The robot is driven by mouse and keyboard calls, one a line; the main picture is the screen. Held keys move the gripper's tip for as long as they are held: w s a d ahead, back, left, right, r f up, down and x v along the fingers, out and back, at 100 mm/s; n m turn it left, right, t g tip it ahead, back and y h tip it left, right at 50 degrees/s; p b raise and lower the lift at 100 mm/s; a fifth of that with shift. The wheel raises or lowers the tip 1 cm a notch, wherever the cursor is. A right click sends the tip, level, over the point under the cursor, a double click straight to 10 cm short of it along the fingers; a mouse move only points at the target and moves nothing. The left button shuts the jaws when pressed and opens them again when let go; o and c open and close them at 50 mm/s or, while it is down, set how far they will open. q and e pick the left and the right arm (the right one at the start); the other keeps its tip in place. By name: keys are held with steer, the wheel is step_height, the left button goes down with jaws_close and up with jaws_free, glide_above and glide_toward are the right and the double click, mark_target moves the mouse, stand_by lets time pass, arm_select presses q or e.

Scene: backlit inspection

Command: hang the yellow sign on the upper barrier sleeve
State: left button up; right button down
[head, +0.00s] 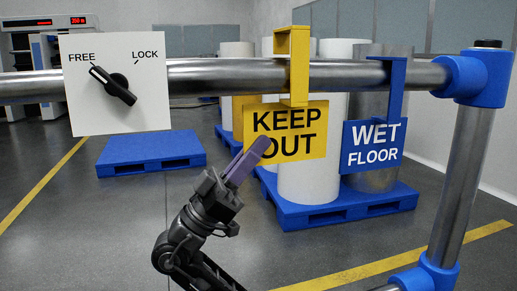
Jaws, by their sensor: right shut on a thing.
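The yellow sign (314,132), reading KEEP OUT, hangs down in front of the upper steel barrier tube (220,76). Its yellow hook (300,80) passes in front of the tube. The hook's top stands above the tube with a visible gap, and its back lip seems to drop behind the tube. Whether the hook touches the tube, I cannot tell. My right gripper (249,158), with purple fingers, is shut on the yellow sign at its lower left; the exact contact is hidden. My left gripper is not in view.
A blue WET FLOOR sign (372,146) hangs on the tube just right of the yellow one. A white FREE/LOCK panel (118,115) at left has its black knob (113,86) towards FREE. A blue joint (480,77) and post stand at right. Pallets and drums are behind.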

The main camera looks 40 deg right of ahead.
steer(key=shift+f+b, duration=0.9)
steer(key=shift+f, duration=0.75)
steer(key=c, duration=1.5)
jaws_free()
